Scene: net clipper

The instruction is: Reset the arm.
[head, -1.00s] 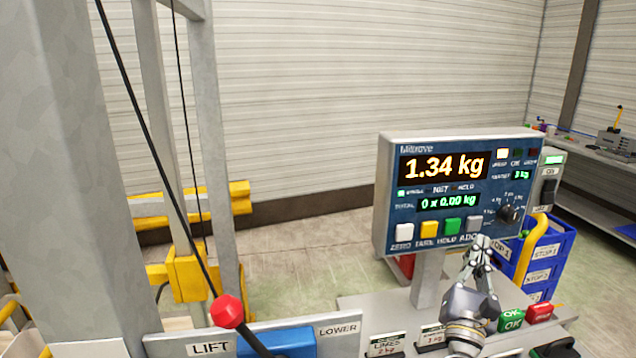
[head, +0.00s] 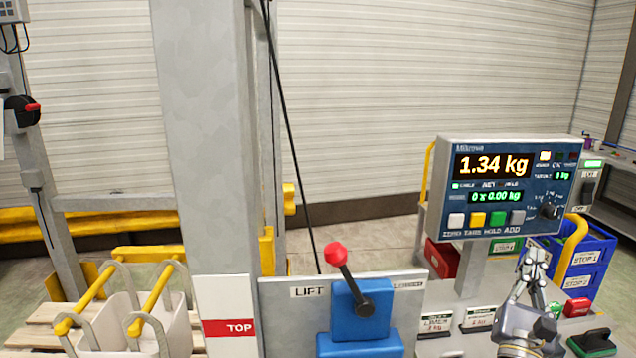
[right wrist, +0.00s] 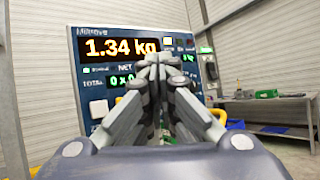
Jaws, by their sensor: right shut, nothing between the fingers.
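My right gripper (head: 535,262) is shut and empty, pointing up in front of the lower right of the weighing display (head: 500,226). In the right wrist view its closed fingers (right wrist: 158,72) cover part of that display. The display reads 1.34 kg, with 0 x 0.00 kg below, and has a row of white, yellow, green and grey buttons. I cannot tell from these views whether the fingers touch the panel. My left gripper is not in view.
A lever with a red knob (head: 334,253) stands on a blue base by the LIFT plate. A grey column (head: 205,130) rises left of it. Pale containers with yellow-gripped handles (head: 150,302) sit at lower left. Blue bins (head: 590,262) and a red button (head: 577,306) are at right.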

